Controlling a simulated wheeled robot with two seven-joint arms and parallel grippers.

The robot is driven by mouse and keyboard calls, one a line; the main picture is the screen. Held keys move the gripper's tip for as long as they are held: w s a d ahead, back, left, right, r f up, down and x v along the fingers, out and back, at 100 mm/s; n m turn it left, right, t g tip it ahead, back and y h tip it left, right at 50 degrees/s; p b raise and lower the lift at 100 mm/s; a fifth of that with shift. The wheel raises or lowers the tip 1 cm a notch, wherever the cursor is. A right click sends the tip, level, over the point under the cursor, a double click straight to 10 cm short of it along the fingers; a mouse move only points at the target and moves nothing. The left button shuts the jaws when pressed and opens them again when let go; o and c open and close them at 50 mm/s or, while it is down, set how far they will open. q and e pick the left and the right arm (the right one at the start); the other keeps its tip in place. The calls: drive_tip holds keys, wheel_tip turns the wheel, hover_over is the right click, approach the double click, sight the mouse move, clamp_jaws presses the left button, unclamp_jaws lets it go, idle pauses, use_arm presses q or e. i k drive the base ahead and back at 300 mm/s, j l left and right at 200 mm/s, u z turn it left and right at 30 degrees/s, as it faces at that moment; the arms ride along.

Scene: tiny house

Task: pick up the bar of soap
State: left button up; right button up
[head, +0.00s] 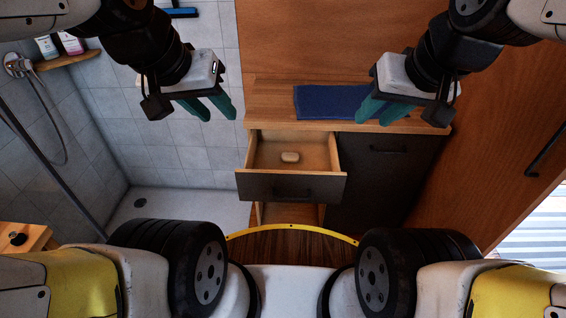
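The bar of soap (290,157) is small and pale. It lies inside the open drawer (262,152) of a dark cabinet, near the drawer's middle. My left gripper (214,110) is to the upper left of the drawer in the head view, with its teal fingers apart and nothing between them. My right gripper (374,112) is to the upper right of the drawer, in front of a blue towel. Its teal fingers look apart and empty. Neither gripper touches the soap.
The blue towel (325,100) lies on the wooden counter (268,98) above the drawer. A dark cabinet door (385,180) is at the right. A tiled shower with a shelf of bottles (70,43) is at the left.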

sight(285, 157)
drive_tip(key=i+j+z, duration=0.15)
drive_tip(key=j+z, duration=0.25)
drive_tip(key=i+j+z, duration=0.15)
drive_tip(key=j+z, duration=0.6)
drive_tip(key=i, duration=0.05)
